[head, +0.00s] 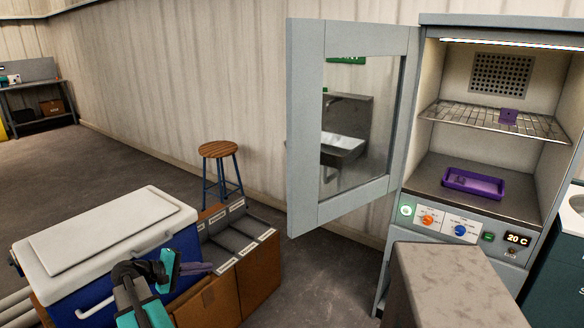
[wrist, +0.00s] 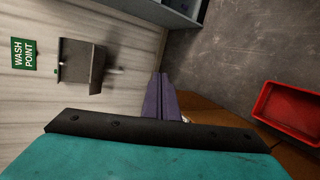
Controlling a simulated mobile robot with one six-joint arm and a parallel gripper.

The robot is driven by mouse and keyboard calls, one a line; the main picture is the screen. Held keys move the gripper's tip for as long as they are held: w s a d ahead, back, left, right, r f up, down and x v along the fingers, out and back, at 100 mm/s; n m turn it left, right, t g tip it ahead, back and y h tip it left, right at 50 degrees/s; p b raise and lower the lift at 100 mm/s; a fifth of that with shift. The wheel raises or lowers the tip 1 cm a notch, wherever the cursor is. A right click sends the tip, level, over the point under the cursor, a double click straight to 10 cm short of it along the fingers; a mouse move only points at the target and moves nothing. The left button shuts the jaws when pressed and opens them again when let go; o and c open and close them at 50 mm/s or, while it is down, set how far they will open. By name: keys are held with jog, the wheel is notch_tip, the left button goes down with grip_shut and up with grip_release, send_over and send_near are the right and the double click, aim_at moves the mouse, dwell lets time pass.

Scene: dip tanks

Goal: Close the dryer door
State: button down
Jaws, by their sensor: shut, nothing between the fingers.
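The dryer (head: 500,20) is a grey cabinet at the right of the head view. Its door (head: 305,130), a grey frame with a large window, stands wide open, swung out to the left.
A blue cooler with a white lid (head: 105,240) and a brown box with grey compartments (head: 245,245) are near my arm. A stool (head: 220,150) stands by the wall. A grey block-like surface (head: 455,275) stands before the dryer. The wrist view shows a red bin (wrist: 292,115).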

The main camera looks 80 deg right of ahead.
aim_at(292, 160)
jog(key=s+d+r+m+g+p, duration=0.2)
jog(key=s+r, duration=0.4)
jog(key=r, duration=0.5)
jog(key=s+d+r+m+g+p, duration=0.2)
jog(key=s+d+r, duration=0.2)
jog(key=r, duration=0.7)
jog(key=s+d+r+m+g+p, duration=0.2)
jog(key=s+d+r+g, duration=0.1)
jog(key=s+r, duration=0.6)
notch_tip(292, 160, up, 3)
jog(key=shift+d+r+y, duration=0.1)
jog(key=shift+d+y, duration=0.3)
jog(key=shift+d, duration=0.05)
jog(key=shift+s+p, duration=0.2)
jog(key=shift+p, duration=0.1)
jog(key=shift+p+x, duration=1.45)
jog(key=shift+x, duration=3.45)
jog(key=shift+a, duration=0.15)
